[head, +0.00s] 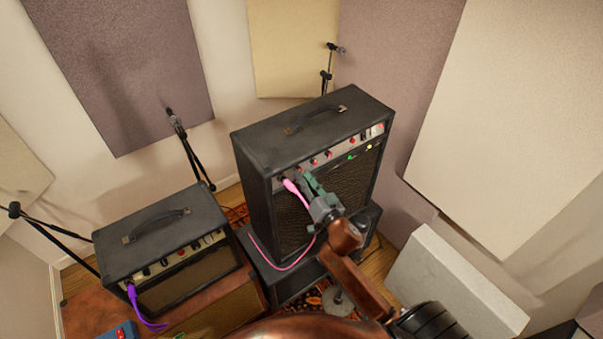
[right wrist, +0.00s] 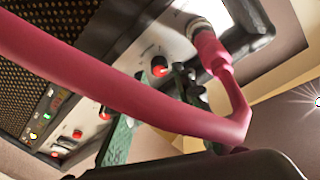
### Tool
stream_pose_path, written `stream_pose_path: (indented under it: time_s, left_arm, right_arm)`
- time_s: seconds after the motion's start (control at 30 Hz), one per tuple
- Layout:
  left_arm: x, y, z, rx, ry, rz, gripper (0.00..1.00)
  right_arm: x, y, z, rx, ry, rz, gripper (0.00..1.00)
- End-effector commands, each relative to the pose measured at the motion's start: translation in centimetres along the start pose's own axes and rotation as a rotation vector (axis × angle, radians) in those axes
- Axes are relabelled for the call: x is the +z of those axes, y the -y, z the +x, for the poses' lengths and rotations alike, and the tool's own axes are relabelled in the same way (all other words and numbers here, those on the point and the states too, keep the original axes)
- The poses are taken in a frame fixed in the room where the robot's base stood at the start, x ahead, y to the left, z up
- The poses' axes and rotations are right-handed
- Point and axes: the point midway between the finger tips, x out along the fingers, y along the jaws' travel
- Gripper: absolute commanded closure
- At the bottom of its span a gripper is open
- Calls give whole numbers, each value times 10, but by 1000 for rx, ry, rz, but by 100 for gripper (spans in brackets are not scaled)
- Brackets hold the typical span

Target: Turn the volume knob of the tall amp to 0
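The tall amp (head: 257,198) is a black cabinet with a handle on top and a front control panel carrying several red knobs, seen in the head view. My right gripper (head: 309,182) is at the left part of this panel, its green fingers beside the plugged-in pink cable. In the right wrist view the fingers are apart, and a red knob (right wrist: 159,67) shows near the gap between them. I cannot tell whether they touch it. The pink cable (right wrist: 110,85) crosses in front and hides part of the fingers. Knob labels are too small to read. My left gripper is out of view.
A shorter amp (head: 165,225) with a purple cable (head: 134,297) stands at the left. The tall amp stands on a black box (head: 282,282). Microphone stands (head: 190,150) are behind. A pale panel (head: 450,285) leans at the right.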

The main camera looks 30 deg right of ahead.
Motion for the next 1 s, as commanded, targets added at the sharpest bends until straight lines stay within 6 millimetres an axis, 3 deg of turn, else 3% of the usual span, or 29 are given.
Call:
stream_pose_path:
  time_s: [0.2,0.53,0.87,1.0]
  left_arm:
    - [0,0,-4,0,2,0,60]
    - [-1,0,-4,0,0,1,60]
    - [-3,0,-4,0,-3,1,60]
    - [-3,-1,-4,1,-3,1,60]
  right_arm:
    - [0,0,22,-1,0,1,76]
    - [1,0,25,-1,1,1,77]
    - [1,0,24,-1,1,1,99]
    - [2,3,24,-1,1,2,100]
